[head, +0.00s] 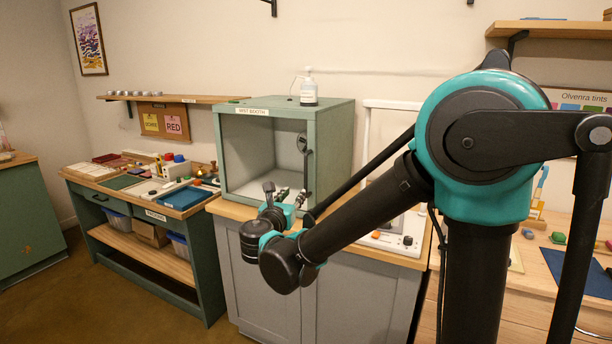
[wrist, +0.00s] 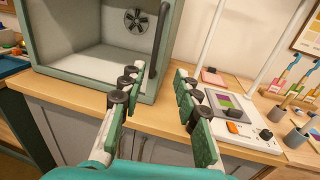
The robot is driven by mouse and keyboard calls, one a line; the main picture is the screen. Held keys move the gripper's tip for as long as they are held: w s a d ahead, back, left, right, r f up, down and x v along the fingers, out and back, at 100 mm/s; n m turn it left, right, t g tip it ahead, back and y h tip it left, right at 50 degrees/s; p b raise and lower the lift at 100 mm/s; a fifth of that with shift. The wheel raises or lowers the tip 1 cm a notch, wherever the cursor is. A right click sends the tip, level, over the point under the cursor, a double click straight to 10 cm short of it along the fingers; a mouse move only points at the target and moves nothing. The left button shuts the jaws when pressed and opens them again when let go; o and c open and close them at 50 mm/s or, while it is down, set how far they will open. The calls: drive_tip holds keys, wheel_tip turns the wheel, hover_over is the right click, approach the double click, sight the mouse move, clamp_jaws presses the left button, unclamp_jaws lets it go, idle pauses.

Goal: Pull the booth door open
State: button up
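The mist booth (head: 332,140) is a green box on a wooden-topped grey cabinet. Its front shows a pale interior with a fan; a clear door pane is hard to make out, but the front looks shut. A dark upright door handle (head: 308,172) stands at the front's right edge; it also shows in the wrist view (wrist: 162,38). My gripper (head: 287,193) is in front of the booth's lower right. In the wrist view my gripper (wrist: 159,74) is open and empty, its fingers apart. The handle's lower end appears between the fingertips, farther ahead; contact is not visible.
A spray bottle (head: 309,88) stands on the booth. A white device with a screen and an orange button (wrist: 232,112) sits on the counter to the right. A blue tray (head: 183,197) lies on the left workbench. Floor is clear at the front left.

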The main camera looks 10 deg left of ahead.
sight(305, 175)
drive_tip(key=w, duration=0.5)
drive_tip(key=w+d, duration=0.1)
drive_tip(key=w, duration=0.5)
drive_tip(key=w+d, duration=0.1)
drive_tip(key=w, duration=0.5)
drive_tip(key=shift+r, duration=0.15)
drive_tip(key=shift+c, duration=0.5)
clamp_jaws()
